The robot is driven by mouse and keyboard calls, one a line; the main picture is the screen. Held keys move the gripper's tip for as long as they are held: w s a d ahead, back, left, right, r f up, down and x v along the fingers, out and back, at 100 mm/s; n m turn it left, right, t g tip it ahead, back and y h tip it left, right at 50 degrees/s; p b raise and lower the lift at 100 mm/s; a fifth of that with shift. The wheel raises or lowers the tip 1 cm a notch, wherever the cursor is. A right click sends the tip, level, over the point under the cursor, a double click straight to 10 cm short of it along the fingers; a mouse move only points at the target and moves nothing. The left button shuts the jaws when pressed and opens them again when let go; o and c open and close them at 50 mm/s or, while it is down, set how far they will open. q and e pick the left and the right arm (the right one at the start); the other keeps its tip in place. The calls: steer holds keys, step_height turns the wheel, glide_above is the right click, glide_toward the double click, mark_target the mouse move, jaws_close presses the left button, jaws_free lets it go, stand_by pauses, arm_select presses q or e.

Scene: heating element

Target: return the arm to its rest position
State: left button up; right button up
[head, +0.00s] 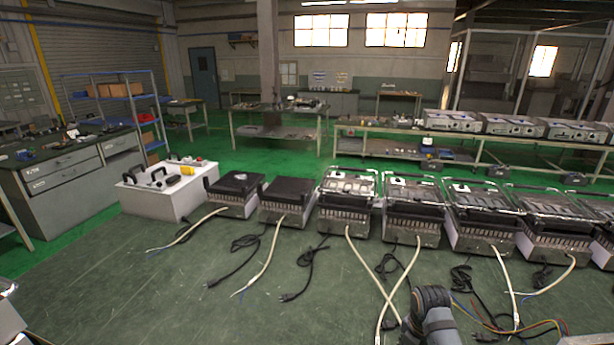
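Part of my arm, a dark grey rounded joint (432,312), rises from the bottom edge right of centre. No fingertips of either gripper show in the head view. A row of contact-grill-like heating units stands across the dark green work surface. The two at the left (235,190) (286,197) have dark closed tops. The ones to the right, such as this one (347,198) and this one (412,208), show shiny metal elements on top.
Pale cables and black plug cords (310,262) lie in front of the units. Coloured wires (510,328) lie at lower right. A white box (163,198) with black handles stands left of the row. Benches (280,115) stand behind.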

steer(key=s+a+r+m+t, duration=0.1)
steer(key=s+m+t, duration=0.1)
steer(key=s+m, duration=0.9)
steer(key=s+a+r+m+t, duration=0.1)
steer(key=s+a+r+m, duration=0.1)
steer(key=s+m, duration=0.85)
steer(key=d+f+m+g+b, duration=0.2)
steer(key=f+b, duration=0.7)
steer(key=f, duration=2.7)
arm_select(q)
step_height(320, 180, down, 16)
steer(key=s+b, duration=0.2)
steer(key=b, duration=0.5)
steer(key=shift+f, duration=0.15)
arm_select(e)
steer(key=s+d+f, duration=0.1)
steer(key=s+f, duration=0.8)
steer(key=f, duration=0.2)
steer(key=s+d+f+m, duration=0.1)
steer(key=s+f, duration=0.8)
steer(key=f, duration=0.3)
steer(key=shift+s+f+g, duration=0.15)
steer(key=shift+s+g, duration=0.1)
steer(key=shift+g, duration=0.05)
arm_select(q)
steer(key=shift+s, duration=0.1)
arm_select(e)
steer(key=shift+d, duration=0.1)
